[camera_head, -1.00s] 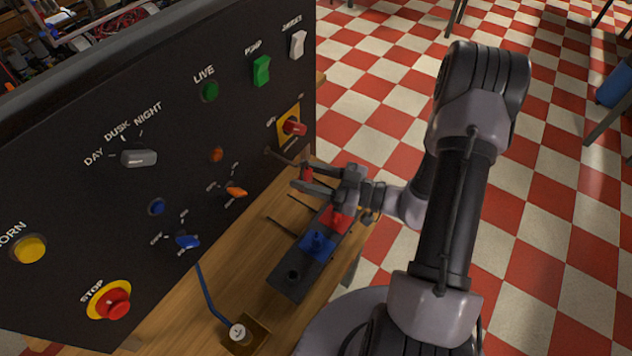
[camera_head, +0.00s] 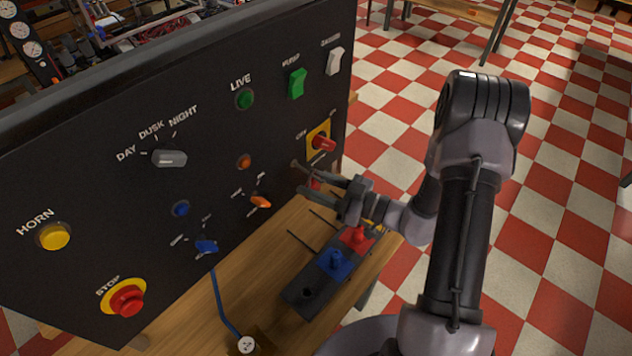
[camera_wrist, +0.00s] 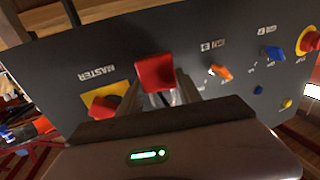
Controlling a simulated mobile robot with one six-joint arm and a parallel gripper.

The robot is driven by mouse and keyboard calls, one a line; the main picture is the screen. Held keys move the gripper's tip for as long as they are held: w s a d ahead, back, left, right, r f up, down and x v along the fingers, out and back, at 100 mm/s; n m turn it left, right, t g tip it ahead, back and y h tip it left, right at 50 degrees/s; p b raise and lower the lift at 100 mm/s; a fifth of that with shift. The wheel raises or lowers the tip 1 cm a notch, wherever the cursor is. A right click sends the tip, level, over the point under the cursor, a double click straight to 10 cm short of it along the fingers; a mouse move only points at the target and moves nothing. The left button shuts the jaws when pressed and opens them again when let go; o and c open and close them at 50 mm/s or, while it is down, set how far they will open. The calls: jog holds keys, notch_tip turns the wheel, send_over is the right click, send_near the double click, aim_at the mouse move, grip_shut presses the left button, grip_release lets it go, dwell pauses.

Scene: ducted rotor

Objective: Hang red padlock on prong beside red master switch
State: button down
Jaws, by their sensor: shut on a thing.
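My gripper (camera_head: 313,188) is shut on the red padlock (camera_head: 315,184), close in front of the black panel. Much of the padlock is hidden by the fingers in the head view. The prong (camera_head: 297,165) juts from the panel left of and below the switch, near the fingertips. Contact between padlock and prong cannot be told.
A dark block (camera_head: 306,292) with blue and red pieces stands on the wooden table (camera_head: 270,245) below my gripper. The orange knob (camera_head: 260,202) and blue knob (camera_head: 206,247) stick out of the panel to the left.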

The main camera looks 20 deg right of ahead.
dwell(0.3)
jog(key=c, duration=0.7)
grip_release()
jog(key=shift+s+d, duration=0.1)
jog(key=p+v, duration=0.3)
jog(key=v, duration=1.4)
jog(key=s+a+r+m+g+h+b, duration=0.2)
jog(key=s+a+r+m+h, duration=0.1)
jog(key=a+r+m+h, duration=0.1)
jog(key=s+a+r+m+g+h+b, duration=0.2)
jog(key=s+a+r+m+h, duration=0.1)
jog(key=s+a+r+m, duration=0.1)
jog(key=s+a+r+m+g+h+b, duration=0.2)
jog(key=s+a+r+m+h, duration=0.1)
jog(key=a+r+m, duration=0.3)
jog(key=shift+s+a+h+b, duration=0.15)
jog(key=shift+a+h+b, duration=0.05)
jog(key=shift+a+h, duration=0.25)
jog(key=shift+s+a+h+b, duration=0.2)
jog(key=shift+a+h, duration=0.15)
jog(key=shift+a, duration=0.2)
